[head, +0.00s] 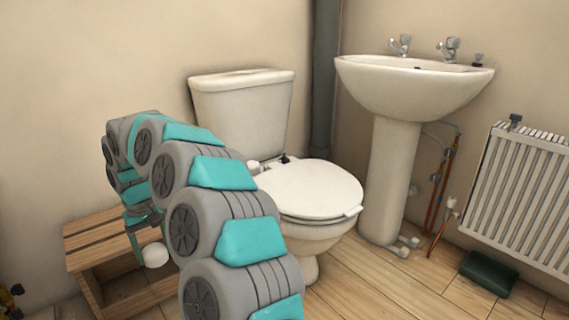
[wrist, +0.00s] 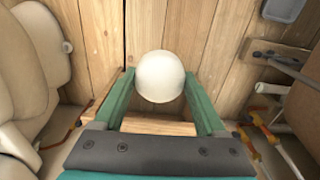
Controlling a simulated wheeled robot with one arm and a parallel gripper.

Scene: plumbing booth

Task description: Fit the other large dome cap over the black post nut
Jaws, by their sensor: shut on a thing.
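My gripper (wrist: 160,80) is shut on a white dome cap (wrist: 161,70). The teal fingers hold it at both sides in the wrist view. In the head view the cap (head: 156,255) hangs beneath my gripper, above the wooden stool. The black post nut (head: 285,158) stands at the back of the toilet seat, on the right side of the hinge line, apart from my gripper. A white dome-like cap (head: 253,167) sits on the left side of the hinge line. The post nut cannot be made out in the wrist view.
The toilet (head: 310,190) has its lid down, with the cistern (head: 240,105) behind it. The wooden stool (head: 90,245) stands left of it. A sink (head: 415,85), pipes and a radiator (head: 520,195) are to the right. A dark green box (head: 488,272) lies on the floor.

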